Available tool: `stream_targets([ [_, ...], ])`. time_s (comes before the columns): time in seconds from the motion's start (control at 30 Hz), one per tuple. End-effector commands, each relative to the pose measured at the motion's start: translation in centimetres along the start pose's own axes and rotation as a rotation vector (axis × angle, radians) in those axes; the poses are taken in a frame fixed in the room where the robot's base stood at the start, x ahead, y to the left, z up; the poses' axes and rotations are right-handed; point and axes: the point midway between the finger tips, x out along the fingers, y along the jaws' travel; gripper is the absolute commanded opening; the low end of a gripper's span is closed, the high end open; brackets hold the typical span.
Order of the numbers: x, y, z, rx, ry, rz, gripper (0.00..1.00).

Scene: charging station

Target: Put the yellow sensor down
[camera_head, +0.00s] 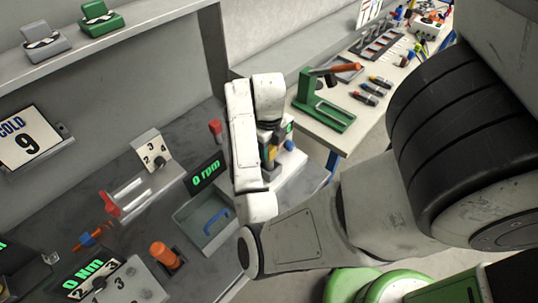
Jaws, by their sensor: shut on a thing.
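My gripper (268,168) shows only in part, as dark pieces beside and behind my white forearm. A small yellow patch (272,153) shows between these pieces, and I take it for the yellow sensor held in the shut jaws. Most of the sensor and the fingertips are hidden by my arm. A white charging unit (291,165) with a blue part (289,145) and a small green display lies just behind and to the right of the gripper. I cannot tell whether the sensor touches it.
A grey tray (190,222) with a blue handle is left of my arm. Near it are a "0 rpm" display (206,173), an orange knob (163,254) and a dial box (152,152). A green press (322,105) stands on the white bench behind. A shelf is upper left.

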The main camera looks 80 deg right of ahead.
Motion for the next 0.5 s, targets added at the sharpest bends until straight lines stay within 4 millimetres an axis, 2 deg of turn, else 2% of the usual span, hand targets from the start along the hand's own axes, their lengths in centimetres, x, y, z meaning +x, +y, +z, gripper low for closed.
stream_targets([
  [0.03,1.3,-0.1,-0.1,0.000,0.001,-0.001,0.12],
  [0.13,2.5,-0.1,-0.1,-0.001,0.002,-0.002,0.12],
  [0.5,2.8,0.0,0.0,0.000,-0.001,-0.001,0.12],
])
